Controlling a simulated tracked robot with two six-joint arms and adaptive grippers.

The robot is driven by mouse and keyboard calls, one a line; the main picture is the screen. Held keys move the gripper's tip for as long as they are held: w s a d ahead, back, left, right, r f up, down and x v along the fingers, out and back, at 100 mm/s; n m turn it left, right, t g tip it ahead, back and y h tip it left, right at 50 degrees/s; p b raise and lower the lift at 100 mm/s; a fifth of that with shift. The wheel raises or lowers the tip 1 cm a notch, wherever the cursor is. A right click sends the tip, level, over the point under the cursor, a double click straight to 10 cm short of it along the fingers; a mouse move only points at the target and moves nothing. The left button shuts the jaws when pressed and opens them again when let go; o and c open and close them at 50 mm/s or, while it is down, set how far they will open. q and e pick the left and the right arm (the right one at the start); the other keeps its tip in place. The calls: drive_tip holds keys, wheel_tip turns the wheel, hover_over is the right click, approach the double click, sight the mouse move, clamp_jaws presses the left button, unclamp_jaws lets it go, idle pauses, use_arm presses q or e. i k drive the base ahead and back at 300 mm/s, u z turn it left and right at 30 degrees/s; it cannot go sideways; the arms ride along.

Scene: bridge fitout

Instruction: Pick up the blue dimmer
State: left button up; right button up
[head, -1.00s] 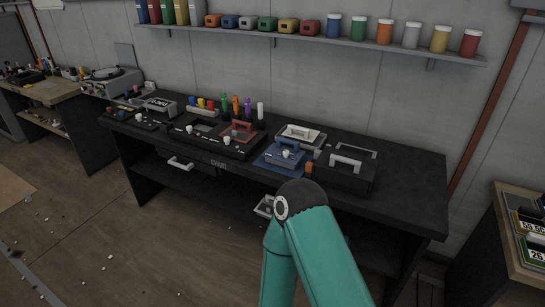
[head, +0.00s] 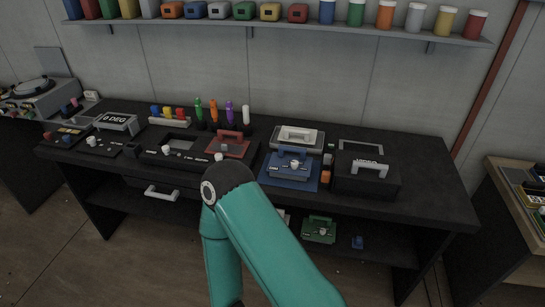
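The blue dimmer (head: 283,168) is a small blue box with a handle on top and a pale knob on its front. It stands upright on a flat blue pad (head: 306,184) on the black workbench, right of the middle of the head view. Nothing touches it from above. One of my teal arms rises from the bottom of the view, with its elbow in front of the bench and left of the dimmer. Neither of my grippers shows in this view.
A green device (head: 319,230) sits on the lower shelf. A wall shelf (head: 300,32) hangs above.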

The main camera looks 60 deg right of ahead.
sight(279, 165)
drive_tip(key=z, duration=0.35)
drive_tip(key=i, duration=1.1)
drive_tip(key=z, duration=1.1)
drive_tip(key=i, duration=0.5)
drive_tip(key=z, duration=0.35)
drive_tip(key=k, duration=0.9)
drive_tip(key=z, duration=0.15)
drive_tip(key=i, duration=1.1)
